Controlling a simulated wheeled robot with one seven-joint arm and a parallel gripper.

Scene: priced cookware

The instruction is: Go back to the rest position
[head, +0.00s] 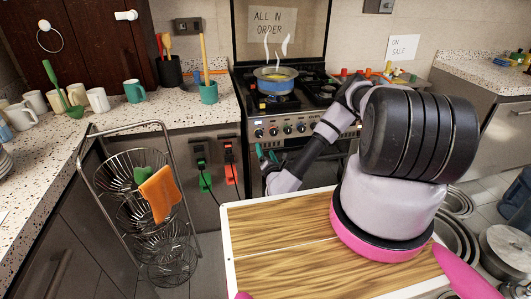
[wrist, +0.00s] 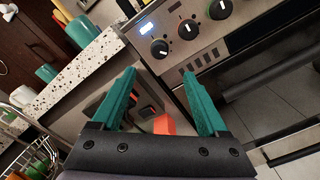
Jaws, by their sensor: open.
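My gripper (head: 266,153) is in front of the stove, left of centre in the head view, with my arm reaching out from the right. In the wrist view its two teal fingers (wrist: 165,100) stand wide apart, open, with nothing held between them. The stove's knob panel (wrist: 195,40) lies beyond the fingers. An orange piece (wrist: 164,124) shows between the fingers, farther off; it appears to be by the wall sockets.
A wire basket rack (head: 140,200) with an orange cloth (head: 159,193) stands at the left. The stove (head: 300,125) carries a steaming blue pot (head: 275,85). The counter (head: 160,113) holds several mugs. A wooden board (head: 275,245) lies in front. Pans are stacked at the right.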

